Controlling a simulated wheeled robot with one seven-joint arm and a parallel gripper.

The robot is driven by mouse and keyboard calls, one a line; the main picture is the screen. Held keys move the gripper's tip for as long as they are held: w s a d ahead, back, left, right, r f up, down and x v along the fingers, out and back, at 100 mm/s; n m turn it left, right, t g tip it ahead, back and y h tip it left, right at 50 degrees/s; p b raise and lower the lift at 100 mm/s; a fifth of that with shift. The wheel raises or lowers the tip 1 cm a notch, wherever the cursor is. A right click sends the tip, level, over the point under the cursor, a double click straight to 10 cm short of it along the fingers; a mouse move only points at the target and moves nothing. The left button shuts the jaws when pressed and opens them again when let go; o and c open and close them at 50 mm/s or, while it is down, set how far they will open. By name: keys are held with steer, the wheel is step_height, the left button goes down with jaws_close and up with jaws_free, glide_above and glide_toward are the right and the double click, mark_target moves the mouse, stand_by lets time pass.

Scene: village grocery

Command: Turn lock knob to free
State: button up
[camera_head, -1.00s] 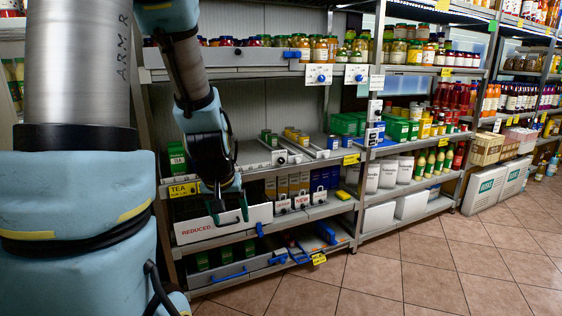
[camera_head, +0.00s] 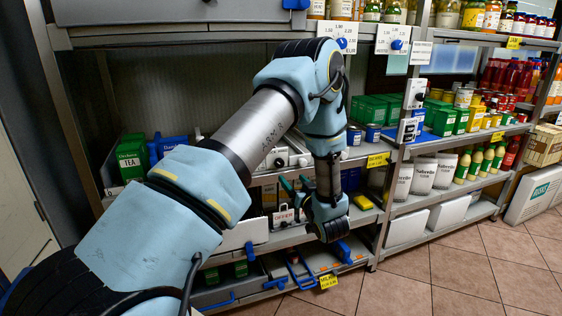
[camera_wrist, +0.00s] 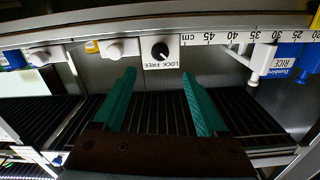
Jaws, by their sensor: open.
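The lock knob (camera_wrist: 160,50) is a small round black dial with a pale pointer mark, on a white plate (camera_wrist: 149,63) lettered LOCK and FREE in the wrist view. The pointer seems to slant toward the upper left; which word it marks I cannot tell. My gripper (camera_wrist: 158,76) is open, its two green fingers spread apart with nothing between them. The knob shows beyond the fingertips, roughly centred between them and apart from them. In the head view my gripper (camera_head: 296,184) is in front of the middle shelves, and I cannot make out the lock knob there.
A ruler strip (camera_wrist: 236,38) runs along the shelf edge right of the plate. White knobs (camera_wrist: 115,50) stand to its left, and a RICE box (camera_wrist: 285,65) is at the right. Green tea boxes (camera_head: 131,160) stand at the left in the head view.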

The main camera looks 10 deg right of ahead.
mark_target(280, 164)
steer(key=w, duration=0.3)
steer(key=w+a+p, duration=0.1)
steer(key=w, duration=0.3)
steer(key=w+p, duration=0.1)
steer(key=w, duration=0.2)
steer(key=shift+w+a, duration=0.2)
steer(key=shift+w, duration=0.15)
jaws_close()
